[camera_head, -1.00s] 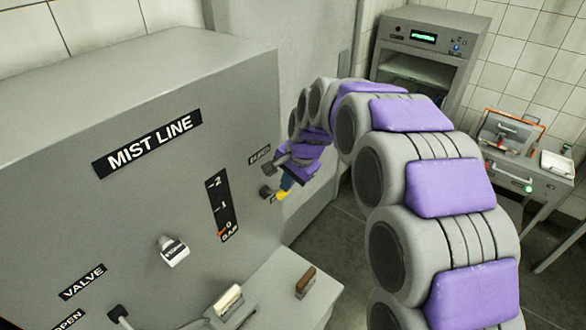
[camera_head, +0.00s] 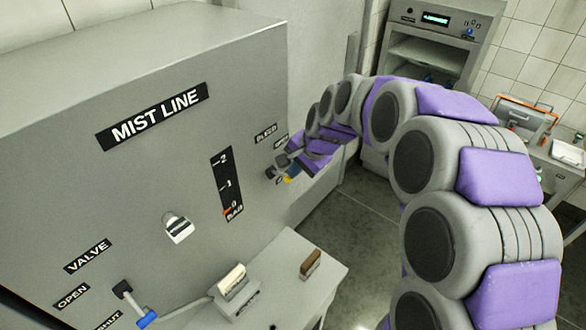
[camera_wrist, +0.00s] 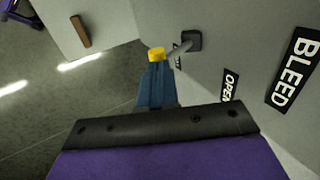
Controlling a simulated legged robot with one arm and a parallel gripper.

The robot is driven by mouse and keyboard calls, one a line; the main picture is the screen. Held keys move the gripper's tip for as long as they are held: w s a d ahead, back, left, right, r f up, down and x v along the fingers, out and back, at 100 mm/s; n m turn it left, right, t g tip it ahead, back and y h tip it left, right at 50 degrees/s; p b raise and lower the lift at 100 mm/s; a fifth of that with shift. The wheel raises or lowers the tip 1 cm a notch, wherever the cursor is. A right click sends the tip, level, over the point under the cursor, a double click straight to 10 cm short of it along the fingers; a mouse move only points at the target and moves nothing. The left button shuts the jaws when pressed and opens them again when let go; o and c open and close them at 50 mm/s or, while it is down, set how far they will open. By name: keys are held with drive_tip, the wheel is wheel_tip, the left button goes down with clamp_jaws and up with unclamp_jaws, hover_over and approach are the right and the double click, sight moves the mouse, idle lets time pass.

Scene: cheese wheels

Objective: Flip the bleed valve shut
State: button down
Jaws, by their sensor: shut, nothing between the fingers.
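The bleed valve (camera_wrist: 191,40) is a dark square pivot on the grey panel with a thin rod and a yellow tip (camera_wrist: 156,53). The BLEED label (camera_wrist: 291,75) and an OPEN label (camera_wrist: 229,87) are beside it. My gripper (camera_wrist: 155,66) is shut and empty, its blue fingers at the yellow tip; I cannot tell whether they touch it. In the head view the valve pivot (camera_head: 271,173) is at the panel's right edge, with my gripper (camera_head: 289,174) beside it, partly hiding the lever.
The MIST LINE panel (camera_head: 70,150) fills the left. A gauge (camera_head: 228,183) and a blue-tipped valve lever (camera_head: 146,318) are on it. A low grey cabinet (camera_head: 285,285) with a brown-handled block (camera_head: 310,263) stands below. The floor to the right is clear; a rack and cart stand behind.

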wheel_tip(320, 180, down, 8)
drive_tip(key=s+d+t+y+b, duration=0.1)
drive_tip(key=t+y+b, duration=0.3)
drive_tip(key=b, duration=0.6)
drive_tip(key=shift+s+d+r+y, duration=0.2)
drive_tip(key=shift+d+y, duration=0.25)
drive_tip(key=shift+y, duration=0.15)
drive_tip(key=shift+r, duration=0.2)
drive_tip(key=shift+r+p, duration=0.45)
drive_tip(key=shift+r, duration=0.2)
drive_tip(key=shift+d, duration=0.1)
